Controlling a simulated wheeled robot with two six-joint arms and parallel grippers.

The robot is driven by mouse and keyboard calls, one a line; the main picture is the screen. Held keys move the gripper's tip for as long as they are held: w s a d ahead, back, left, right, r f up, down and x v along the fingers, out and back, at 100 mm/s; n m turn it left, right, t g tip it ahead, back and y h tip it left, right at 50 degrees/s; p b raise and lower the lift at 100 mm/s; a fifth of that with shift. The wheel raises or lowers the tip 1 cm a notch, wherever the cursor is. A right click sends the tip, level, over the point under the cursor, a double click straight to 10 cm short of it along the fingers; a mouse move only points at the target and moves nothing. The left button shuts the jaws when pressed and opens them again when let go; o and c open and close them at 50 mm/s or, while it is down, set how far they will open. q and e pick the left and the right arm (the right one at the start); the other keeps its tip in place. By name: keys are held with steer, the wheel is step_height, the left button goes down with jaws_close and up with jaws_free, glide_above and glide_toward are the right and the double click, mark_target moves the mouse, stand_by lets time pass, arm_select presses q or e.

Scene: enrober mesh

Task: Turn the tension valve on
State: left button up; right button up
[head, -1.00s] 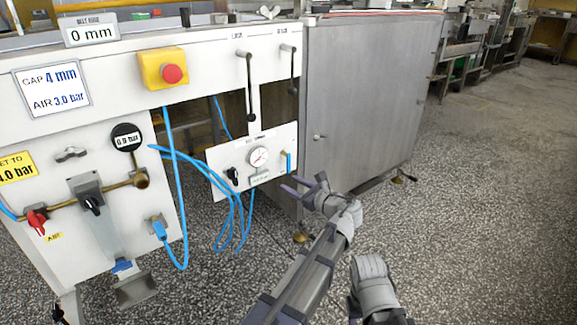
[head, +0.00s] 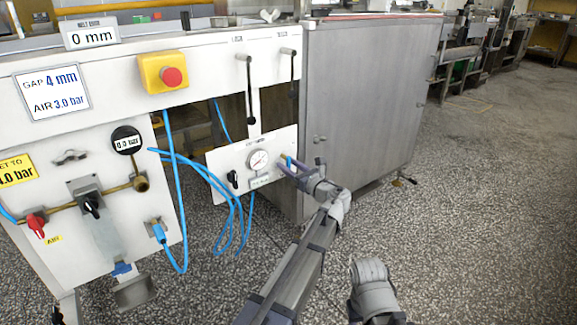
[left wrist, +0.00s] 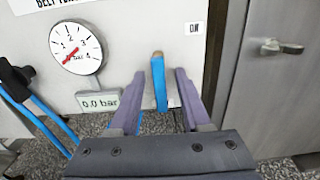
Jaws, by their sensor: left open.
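The belt tension panel carries a round pressure gauge (head: 258,159), also in the left wrist view (left wrist: 76,48), and a display (left wrist: 101,101) reading 0.0 bar. Right of the gauge, a blue valve lever (left wrist: 159,84) with a brownish top end points down; in the head view the lever (head: 290,161) is partly covered by my gripper. My left gripper (head: 284,166) is open in front of the panel. In the left wrist view its fingers (left wrist: 160,75) stand either side of the lever, with gaps showing. My right gripper is not seen.
An ON label (left wrist: 194,29) sits right of the lever. A black knob (head: 233,179) and loose blue hoses (head: 231,207) are left of the gauge. A grey cabinet (head: 365,100) stands close on the right. Speckled floor (head: 480,200) is open beyond it.

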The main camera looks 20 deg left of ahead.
arm_select(q)
steer(key=shift+w+a, duration=0.15)
steer(key=shift+a, duration=0.05)
jaws_close()
stand_by(0.3)
